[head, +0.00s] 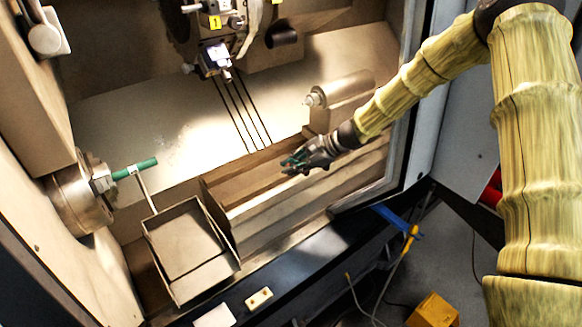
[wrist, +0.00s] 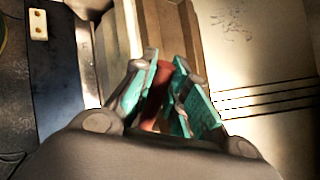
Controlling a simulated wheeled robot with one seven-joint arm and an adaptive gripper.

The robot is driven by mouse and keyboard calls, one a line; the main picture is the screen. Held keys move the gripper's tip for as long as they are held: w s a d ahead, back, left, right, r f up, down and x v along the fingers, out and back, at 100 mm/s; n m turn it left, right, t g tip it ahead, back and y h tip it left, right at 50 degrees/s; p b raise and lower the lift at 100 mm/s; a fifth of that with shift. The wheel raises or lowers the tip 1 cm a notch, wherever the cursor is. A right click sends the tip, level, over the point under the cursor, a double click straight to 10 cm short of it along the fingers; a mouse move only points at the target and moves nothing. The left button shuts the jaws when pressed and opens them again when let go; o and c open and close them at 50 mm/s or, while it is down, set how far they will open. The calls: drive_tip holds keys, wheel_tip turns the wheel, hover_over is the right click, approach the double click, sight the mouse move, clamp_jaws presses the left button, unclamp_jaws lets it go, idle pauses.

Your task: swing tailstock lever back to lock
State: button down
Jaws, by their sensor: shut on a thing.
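The tailstock (head: 345,95) is a beige block with a rounded quill, at the right inside the machine in the head view. My gripper (head: 291,161) is in front of and below it, over the bed rails. In the wrist view, the teal finger pads of my gripper (wrist: 160,100) are closed around a reddish-brown bar, which looks like the tailstock lever (wrist: 156,92). Most of the lever is hidden by the fingers, and it cannot be made out in the head view. Its angle is not clear.
A chuck (head: 82,197) at the left holds a green bar (head: 136,168). An open tray (head: 218,222) stands near it. The tool turret (head: 215,58) hangs at the back. The door frame (head: 408,110) is beside my forearm. A yellow box (head: 433,311) is at the lower right.

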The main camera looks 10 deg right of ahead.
drive_tip(key=c, duration=1.4)
unclamp_jaws()
drive_tip(key=shift+r, duration=0.1)
